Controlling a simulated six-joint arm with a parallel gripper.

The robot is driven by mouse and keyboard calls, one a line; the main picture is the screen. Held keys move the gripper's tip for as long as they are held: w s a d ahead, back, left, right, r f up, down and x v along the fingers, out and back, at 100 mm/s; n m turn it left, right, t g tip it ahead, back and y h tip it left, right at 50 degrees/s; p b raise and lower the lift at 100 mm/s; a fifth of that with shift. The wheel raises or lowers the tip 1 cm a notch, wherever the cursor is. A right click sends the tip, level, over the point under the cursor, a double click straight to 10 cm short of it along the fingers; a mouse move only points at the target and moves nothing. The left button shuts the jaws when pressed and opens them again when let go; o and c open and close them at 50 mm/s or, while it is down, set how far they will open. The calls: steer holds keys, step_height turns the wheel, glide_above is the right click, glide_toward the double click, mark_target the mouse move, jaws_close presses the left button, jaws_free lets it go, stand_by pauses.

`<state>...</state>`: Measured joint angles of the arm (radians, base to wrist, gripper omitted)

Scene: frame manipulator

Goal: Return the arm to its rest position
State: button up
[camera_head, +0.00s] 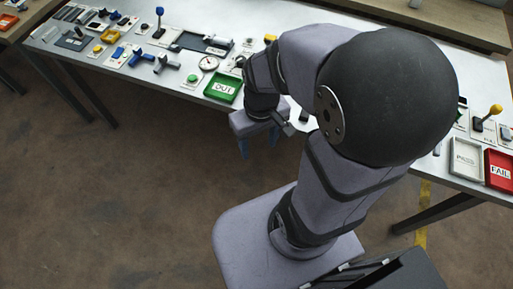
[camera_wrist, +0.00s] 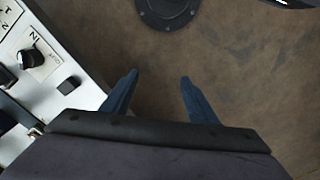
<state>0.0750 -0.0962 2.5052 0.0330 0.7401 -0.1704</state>
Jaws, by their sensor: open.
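My gripper (camera_wrist: 157,95) shows in the wrist view as two blue fingers spread apart with nothing between them. Brown floor lies beneath them. In the head view my gripper (camera_head: 258,146) hangs just off the front edge of the white table (camera_head: 262,58), near the green OUT tray (camera_head: 223,87). It points down beside my folded arm. My arm's large dark joint hides the middle right of the table.
The table carries several small parts and fixtures at the left. A grey PASS tray (camera_head: 466,158), a red FAIL tray (camera_head: 499,170) and a yellow-knobbed lever (camera_head: 495,110) stand at the right. Bare floor (camera_head: 120,200) lies in front of the table.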

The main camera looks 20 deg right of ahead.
steer(key=shift+s+a+f+m, duration=0.2)
steer(key=shift+s+a+m, duration=0.2)
steer(key=shift+s+a, duration=0.25)
step_height(320, 180, down, 41)
steer(key=b, duration=4)
steer(key=shift+b, duration=0.4)
steer(key=shift+r, duration=0.1)
